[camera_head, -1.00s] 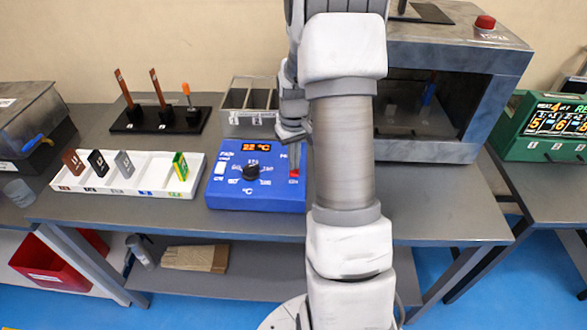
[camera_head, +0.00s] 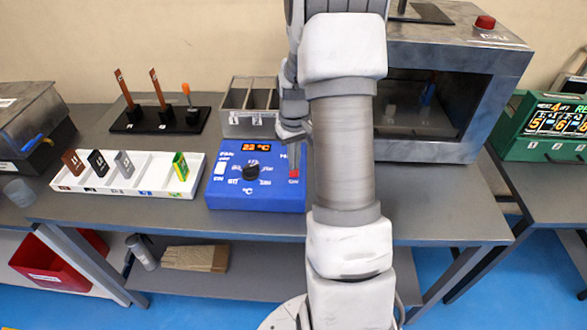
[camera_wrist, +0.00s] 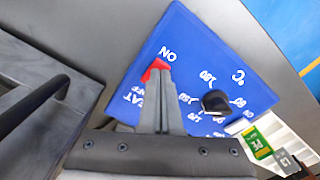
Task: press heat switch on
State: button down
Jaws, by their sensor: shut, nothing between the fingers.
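The blue heater box (camera_head: 230,195) stands on the bench, with a black dial (camera_head: 251,171) and an orange display (camera_head: 256,147) reading 23 °C. The red heat switch (camera_head: 294,173) is at its right edge. In the wrist view the red switch (camera_wrist: 156,68) shows beside the "ON" lettering, partly covered by my fingertips. My gripper (camera_head: 292,138) is shut and empty, pointing down at the switch. The wrist view shows its fingers (camera_wrist: 163,75) together at the switch. I cannot tell whether they touch it.
A white tray (camera_head: 130,190) with several coloured plates lies left of the box. A metal bin (camera_head: 236,127) stands behind it. A large grey press housing (camera_head: 440,150) with a red button (camera_head: 485,22) stands at the right. A black stand (camera_head: 160,120) is at back left.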

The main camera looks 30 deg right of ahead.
aim_at(294, 173)
jog(key=shift+f+b, duration=0.75)
jog(key=shift+f, duration=0.25)
dwell(0.7)
jog(key=shift+r, duration=0.1)
jog(key=shift+r+p, duration=2.4)
jog(key=shift+r, duration=1)
